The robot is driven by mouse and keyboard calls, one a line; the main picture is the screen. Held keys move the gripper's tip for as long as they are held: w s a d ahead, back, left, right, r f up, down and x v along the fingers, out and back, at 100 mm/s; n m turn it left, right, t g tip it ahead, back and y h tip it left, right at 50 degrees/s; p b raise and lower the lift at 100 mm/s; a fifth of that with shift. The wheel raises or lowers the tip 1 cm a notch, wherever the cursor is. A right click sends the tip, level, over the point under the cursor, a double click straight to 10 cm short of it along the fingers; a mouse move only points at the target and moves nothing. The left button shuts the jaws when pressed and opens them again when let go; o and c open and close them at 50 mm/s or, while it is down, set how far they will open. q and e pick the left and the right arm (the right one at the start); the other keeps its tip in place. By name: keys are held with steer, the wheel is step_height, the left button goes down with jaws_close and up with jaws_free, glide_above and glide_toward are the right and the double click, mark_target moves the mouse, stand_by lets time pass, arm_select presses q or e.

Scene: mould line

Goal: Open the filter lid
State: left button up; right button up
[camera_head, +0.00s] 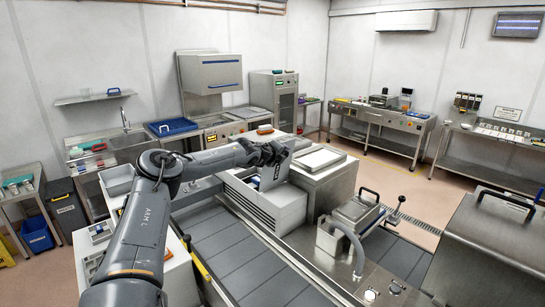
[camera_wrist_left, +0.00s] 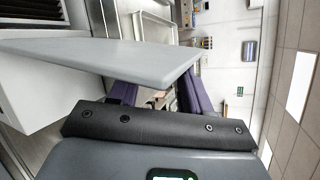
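The filter lid (camera_head: 274,176) is a flat grey panel. It stands raised and steeply tilted at the back of the pale filter box (camera_head: 262,208), which has slotted sides. In the left wrist view the lid (camera_wrist_left: 105,57) crosses in front of the gripper and hides part of the fingers. My left gripper (camera_head: 279,151) is at the lid's upper edge. In the wrist view its two purple fingers (camera_wrist_left: 160,97) are apart, with background showing between them. I cannot tell whether they touch the lid. My right gripper is not in view.
A grey conveyor (camera_head: 225,246) runs along the front of the box. A steel unit with a pale top (camera_head: 318,160) stands right behind it. A handled mould (camera_head: 357,209) and a large handled steel housing (camera_head: 492,240) are to the right. Open floor lies beyond.

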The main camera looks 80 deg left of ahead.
arm_select(q)
steer(key=b+v, duration=0.3)
steer(key=v, duration=0.5)
steer(key=shift+s+b, duration=0.3)
steer(key=shift+d, duration=0.1)
steer(key=f+b+v, duration=0.1)
steer(key=b+v, duration=0.4)
steer(key=v, duration=0.7)
steer(key=shift+d, duration=0.45)
stand_by(0.3)
steer(key=shift+w+r, duration=0.1)
steer(key=shift+r, duration=0.05)
